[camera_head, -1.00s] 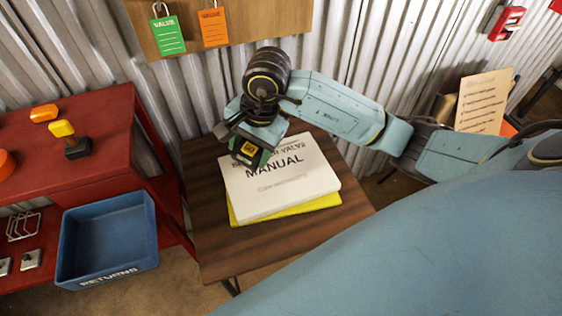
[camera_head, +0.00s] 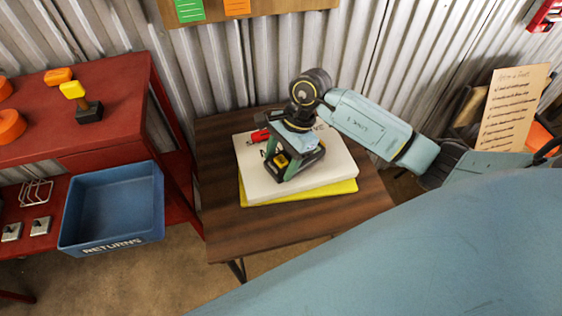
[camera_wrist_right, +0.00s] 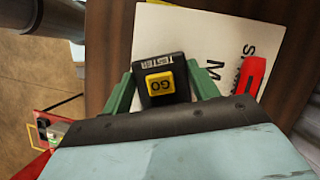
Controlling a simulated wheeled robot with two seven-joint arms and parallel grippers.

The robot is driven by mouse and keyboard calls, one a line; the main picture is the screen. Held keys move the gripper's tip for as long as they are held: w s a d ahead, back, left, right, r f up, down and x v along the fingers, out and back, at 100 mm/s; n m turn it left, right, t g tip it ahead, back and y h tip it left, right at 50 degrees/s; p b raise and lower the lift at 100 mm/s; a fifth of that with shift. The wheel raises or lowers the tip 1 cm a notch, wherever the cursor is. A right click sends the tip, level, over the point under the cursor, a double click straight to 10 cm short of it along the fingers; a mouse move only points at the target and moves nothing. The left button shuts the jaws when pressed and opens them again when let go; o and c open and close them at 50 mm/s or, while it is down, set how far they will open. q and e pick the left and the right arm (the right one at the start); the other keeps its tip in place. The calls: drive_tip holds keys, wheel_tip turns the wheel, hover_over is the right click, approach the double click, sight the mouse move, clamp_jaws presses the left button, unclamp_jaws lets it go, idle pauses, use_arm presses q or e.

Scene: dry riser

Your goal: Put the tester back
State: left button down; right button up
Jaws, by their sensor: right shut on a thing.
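The tester (camera_head: 282,160) is a small black block with a yellow GO button; in the right wrist view (camera_wrist_right: 160,80) its label is partly readable. My right gripper (camera_head: 289,165) is shut on it, with a green finger on each side. The tester is over the white valve manual (camera_head: 330,165), which lies on a yellow book or folder (camera_head: 300,197) on the brown side table (camera_head: 270,232). I cannot tell whether the tester touches the manual. A red object (camera_head: 258,136) lies on the manual beside the gripper, also in the wrist view (camera_wrist_right: 252,76). My left gripper is out of view.
A blue RETURNS bin (camera_head: 112,245) stands left of the table. Behind it is a red bench (camera_head: 110,100) holding a black block with a yellow handle (camera_head: 75,92) and orange items. A corrugated wall runs behind. The table's front left is bare.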

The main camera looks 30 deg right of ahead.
drive_tip(key=shift+f, duration=0.55)
drive_tip(key=o, duration=1.2)
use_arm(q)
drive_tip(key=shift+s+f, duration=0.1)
use_arm(e)
drive_tip(key=shift+o, duration=0.3)
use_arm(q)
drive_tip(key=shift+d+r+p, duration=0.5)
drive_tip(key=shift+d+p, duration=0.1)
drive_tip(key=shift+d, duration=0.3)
use_arm(e)
drive_tip(key=v, duration=1.2)
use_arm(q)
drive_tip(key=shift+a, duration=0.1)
